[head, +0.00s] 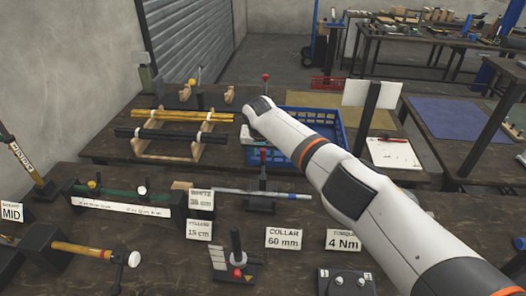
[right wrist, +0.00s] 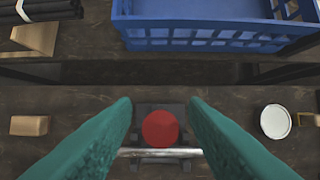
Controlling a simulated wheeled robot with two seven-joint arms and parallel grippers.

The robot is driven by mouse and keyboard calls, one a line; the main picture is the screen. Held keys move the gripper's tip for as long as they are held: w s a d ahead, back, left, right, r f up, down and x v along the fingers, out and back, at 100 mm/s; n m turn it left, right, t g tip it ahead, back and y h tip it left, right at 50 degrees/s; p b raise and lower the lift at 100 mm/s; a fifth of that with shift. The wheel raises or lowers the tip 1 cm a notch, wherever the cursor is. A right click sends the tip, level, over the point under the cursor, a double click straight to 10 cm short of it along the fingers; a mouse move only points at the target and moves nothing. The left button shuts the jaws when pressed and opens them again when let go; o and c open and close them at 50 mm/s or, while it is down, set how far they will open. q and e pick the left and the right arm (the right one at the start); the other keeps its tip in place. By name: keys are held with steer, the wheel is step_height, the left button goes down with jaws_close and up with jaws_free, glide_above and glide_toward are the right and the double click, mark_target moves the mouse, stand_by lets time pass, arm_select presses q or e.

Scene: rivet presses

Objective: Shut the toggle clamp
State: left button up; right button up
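The toggle clamp (head: 262,195) stands on the near bench, a dark base with an upright handle tipped by a red grip (head: 263,157). A thin silver rod (head: 229,191) lies across it. My right gripper (head: 258,146) points down just above the red grip. In the right wrist view its two teal fingers (right wrist: 160,105) are spread, with the round red grip (right wrist: 160,128) between them and clear space on both sides. The rod (right wrist: 160,152) crosses below the grip in that view. The clamp's jaw is not clear. My left gripper is out of view.
A blue crate (head: 350,122) and a rack of yellow and black rods (head: 172,133) stand on the bench behind. Signs (head: 284,238) and another red-knobbed fixture (head: 237,262) stand nearer. A gap separates the benches. A white disc (right wrist: 274,122) lies to the right in the wrist view.

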jaws_close()
stand_by(0.3)
